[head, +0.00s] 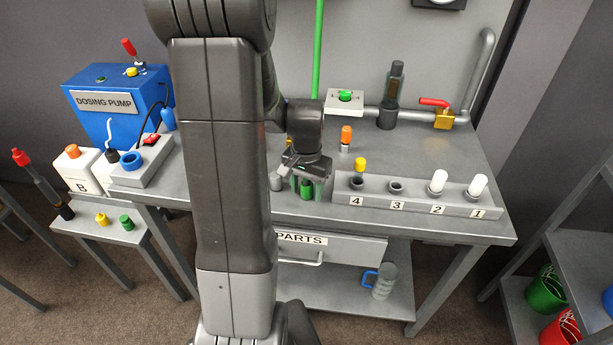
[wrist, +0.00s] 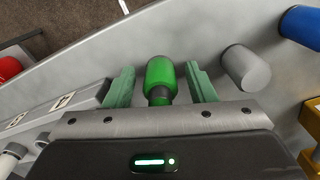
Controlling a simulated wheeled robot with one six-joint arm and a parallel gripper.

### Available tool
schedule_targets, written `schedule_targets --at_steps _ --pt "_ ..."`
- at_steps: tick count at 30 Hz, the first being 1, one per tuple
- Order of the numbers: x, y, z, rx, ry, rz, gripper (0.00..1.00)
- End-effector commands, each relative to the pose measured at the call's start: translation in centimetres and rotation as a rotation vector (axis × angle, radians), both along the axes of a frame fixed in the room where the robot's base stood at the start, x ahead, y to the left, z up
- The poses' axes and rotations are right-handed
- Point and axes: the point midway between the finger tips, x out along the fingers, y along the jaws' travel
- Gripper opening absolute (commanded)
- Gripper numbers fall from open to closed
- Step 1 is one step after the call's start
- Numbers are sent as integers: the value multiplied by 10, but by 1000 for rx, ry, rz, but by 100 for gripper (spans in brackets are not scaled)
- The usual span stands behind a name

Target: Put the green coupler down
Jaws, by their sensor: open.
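The green coupler (wrist: 161,76) is between the two pale green fingers of my open gripper (wrist: 160,84) in the wrist view, with a gap on each side. It has a green body and a dark narrower end. In the head view the green coupler (head: 307,189) shows below my gripper (head: 307,183), near the bench's front edge and left of the numbered rack. It appears to rest on the grey bench (head: 440,222), though my gripper partly hides it in the head view.
A grey cylinder (wrist: 246,68) stands close to the right of the coupler in the wrist view, with a blue piece (wrist: 302,27) beyond. The numbered rack (head: 425,201) holds white-topped pieces at 1 and 2. An orange-topped piece (head: 346,135) stands behind. The bench's right end is clear.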

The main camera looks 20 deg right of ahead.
Motion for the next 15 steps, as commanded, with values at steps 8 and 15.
schedule_targets --at_steps 8,15 --pt "1 -1 48 -3 -7 0 50" --pt "1 0 97 -2 -4 0 50"
